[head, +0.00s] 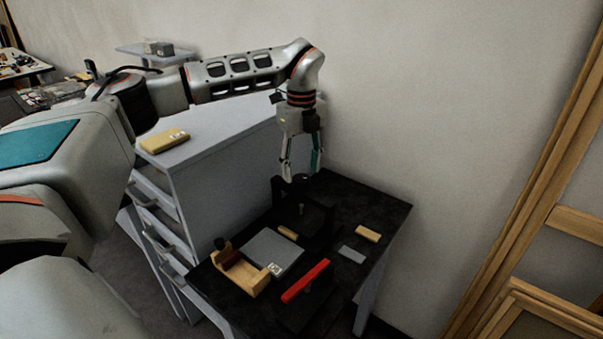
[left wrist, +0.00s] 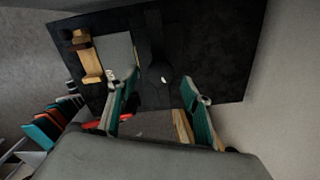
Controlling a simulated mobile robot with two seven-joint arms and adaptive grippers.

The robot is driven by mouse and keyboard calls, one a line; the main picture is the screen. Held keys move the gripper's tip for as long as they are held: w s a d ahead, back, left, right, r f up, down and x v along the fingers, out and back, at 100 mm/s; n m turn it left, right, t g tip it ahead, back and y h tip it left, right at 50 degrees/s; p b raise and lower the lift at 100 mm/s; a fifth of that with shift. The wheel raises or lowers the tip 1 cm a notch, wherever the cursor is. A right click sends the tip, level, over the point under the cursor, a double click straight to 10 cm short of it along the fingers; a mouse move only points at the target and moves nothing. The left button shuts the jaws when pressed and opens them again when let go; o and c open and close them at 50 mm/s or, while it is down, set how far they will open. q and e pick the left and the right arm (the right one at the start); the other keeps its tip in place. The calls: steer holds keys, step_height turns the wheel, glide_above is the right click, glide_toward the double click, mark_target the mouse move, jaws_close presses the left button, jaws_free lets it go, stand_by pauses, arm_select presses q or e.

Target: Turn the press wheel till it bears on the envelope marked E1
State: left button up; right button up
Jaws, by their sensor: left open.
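The black press (head: 318,222) stands on the black table, with its dark wheel (head: 300,181) at the top. It also shows as a dark shape in the left wrist view (left wrist: 155,38). My left gripper (head: 301,175) is open and empty, pointing down over the wheel with a finger to either side; I cannot tell whether it touches it. Its two fingers also show in the left wrist view (left wrist: 160,78). A small tan piece (head: 287,232) lies by the press base. I cannot read an E1 mark anywhere. My right gripper is out of view.
On the black table (head: 385,215) are a grey plate (head: 270,250), a wooden stand (head: 242,277), a red bar (head: 306,280), a grey block (head: 352,254) and a tan block (head: 367,233). A yellow packet (head: 164,141) lies on the grey cabinet (head: 225,142). The wall is close behind.

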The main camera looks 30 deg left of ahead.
arm_select(q)
step_height(320, 180, down, 2)
steer(key=shift+f, duration=0.3)
steer(key=c, duration=1.1)
steer(key=shift+m, duration=0.4)
